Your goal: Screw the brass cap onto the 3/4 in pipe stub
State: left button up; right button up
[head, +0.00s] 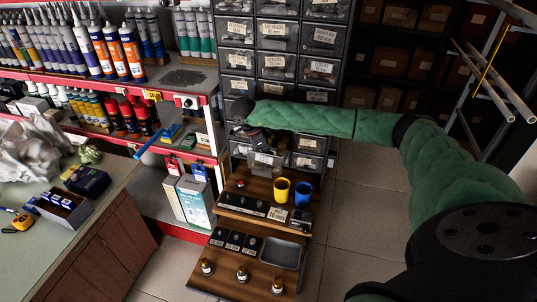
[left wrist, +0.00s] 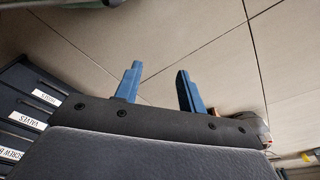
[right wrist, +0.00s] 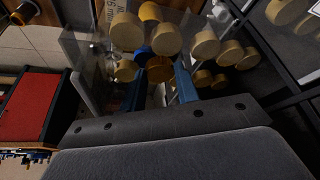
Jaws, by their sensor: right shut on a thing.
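In the head view my right arm's green sleeve crosses from the right, and its gripper (head: 262,142) is over the back of a wooden stepped stand. In the right wrist view this gripper (right wrist: 160,85) has its blue fingers on a clear bin (right wrist: 112,62) holding several brass-coloured round caps (right wrist: 163,38). The bin also shows in the head view (head: 266,159). Three brass-topped pipe stubs (head: 242,274) stand upright on the stand's lowest step; their sizes are unreadable. My left gripper (left wrist: 160,85) is open and empty above floor tiles, outside the head view.
A yellow cup (head: 281,189) and a blue cup (head: 302,193) stand on the upper step. A grey tray (head: 281,253) lies empty below them. Black drawers (head: 283,66) rise behind. A counter (head: 113,202) is at left. Open floor lies right of the stand.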

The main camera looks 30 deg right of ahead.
aim_at(273, 153)
jog(key=shift+r, duration=0.1)
jog(key=shift+r+b, duration=0.2)
jog(key=shift+b, duration=0.1)
notch_tip(273, 153, up, 3)
jog(key=shift+b, duration=1)
pick_arm(q)
jog(key=w+d+r+b, duration=0.1)
jog(key=w+r, duration=0.1)
jog(key=r, duration=0.8)
jog(key=w+d+r+b, duration=0.1)
jog(key=d+r+b, duration=0.1)
jog(key=r, duration=0.8)
jog(key=shift+w+h, duration=0.3)
jog(key=shift+w, duration=0.05)
pick_arm(e)
jog(key=s+d+r, duration=0.2)
jog(key=s+r, duration=0.5)
jog(key=s, duration=0.4)
jog(key=shift+s+r, duration=0.2)
jog(key=shift+s, duration=0.05)
pick_arm(q)
jog(key=shift+d, duration=0.1)
